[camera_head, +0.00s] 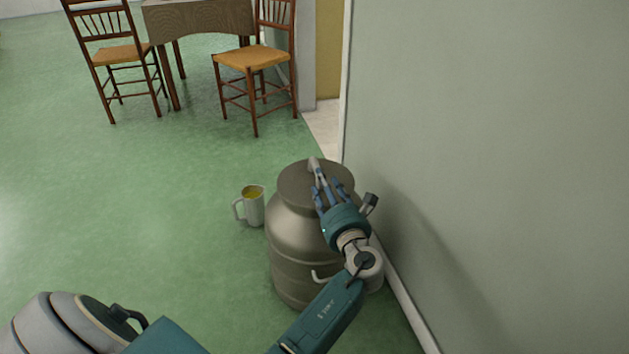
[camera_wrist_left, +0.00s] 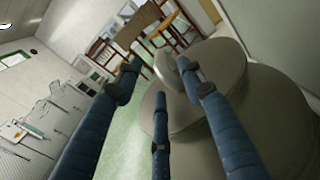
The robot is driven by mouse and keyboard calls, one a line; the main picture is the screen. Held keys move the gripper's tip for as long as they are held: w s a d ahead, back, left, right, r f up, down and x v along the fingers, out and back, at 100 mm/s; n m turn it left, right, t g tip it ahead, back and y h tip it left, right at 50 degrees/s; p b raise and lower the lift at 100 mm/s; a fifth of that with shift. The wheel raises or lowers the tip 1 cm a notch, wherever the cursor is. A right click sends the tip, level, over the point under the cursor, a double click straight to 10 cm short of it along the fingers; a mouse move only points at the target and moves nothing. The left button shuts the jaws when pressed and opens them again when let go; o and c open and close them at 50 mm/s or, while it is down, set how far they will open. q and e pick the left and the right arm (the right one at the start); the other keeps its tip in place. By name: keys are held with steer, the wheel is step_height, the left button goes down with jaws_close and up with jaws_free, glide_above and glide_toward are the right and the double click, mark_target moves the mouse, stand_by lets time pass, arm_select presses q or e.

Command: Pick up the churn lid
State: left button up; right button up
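The churn lid (camera_head: 294,186) is a grey metal disc on top of the grey metal churn (camera_head: 292,238), beside the wall. A pale upright grip (camera_head: 313,163) stands on the lid near my fingertips. My left gripper (camera_head: 318,180) reaches over the lid from the front right and hides part of it. In the left wrist view its blue fingers are spread apart, with the lid (camera_wrist_left: 222,62) and its grip (camera_wrist_left: 167,68) at the fingertips. I cannot tell if a finger touches the grip. My right gripper is not in view.
A light mug (camera_head: 254,211) with yellow contents stands on the green floor left of the churn. The wall (camera_head: 480,160) is close on the right. Two chairs (camera_head: 250,58) and a table (camera_head: 198,20) stand at the back. The floor at left is clear.

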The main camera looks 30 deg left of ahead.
mark_target(316, 163)
arm_select(q)
steer(key=b+x, duration=0.1)
steer(key=x, duration=0.2)
steer(key=shift+w+a, duration=0.1)
steer(key=shift+w, duration=0.05)
steer(key=b+x, duration=0.1)
steer(key=x, duration=0.1)
steer(key=b+x, duration=0.2)
steer(key=shift+w+a+f, duration=0.2)
steer(key=shift+w+a, duration=0.05)
steer(key=shift+w+a+r, duration=0.1)
steer(key=shift+w+a, duration=0.1)
steer(key=shift+a, duration=0.05)
steer(key=shift+c, duration=0.5)
jaws_close()
steer(key=shift+r, duration=0.15)
